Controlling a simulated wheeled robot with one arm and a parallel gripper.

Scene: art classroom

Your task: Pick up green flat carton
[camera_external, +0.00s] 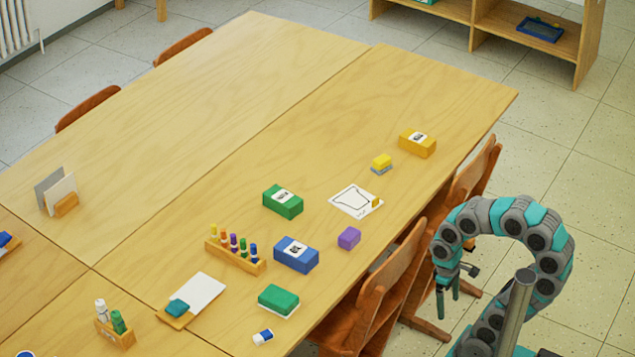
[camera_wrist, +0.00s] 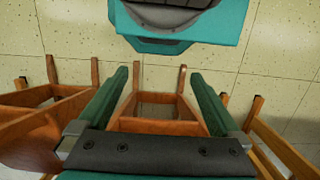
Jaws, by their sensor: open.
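A green flat carton (camera_external: 283,201) with a white label on top lies near the middle of the wooden table. A second green block (camera_external: 279,299) with a white underside lies closer to the table's near edge. My gripper (camera_external: 448,294) hangs to the right of the table, beyond its edge and beside the chairs, well apart from both green things. It points down and is open and empty. In the wrist view its two green fingers (camera_wrist: 158,75) stand apart over the floor and chairs. No carton shows in the wrist view.
A blue carton (camera_external: 296,255), a purple block (camera_external: 349,238), a marker rack (camera_external: 235,250) and a drawing card (camera_external: 356,202) surround the green carton. A yellow carton (camera_external: 417,143) lies farther off. Wooden chairs (camera_external: 385,290) line the edge between my arm and the table. The table's far half is mostly clear.

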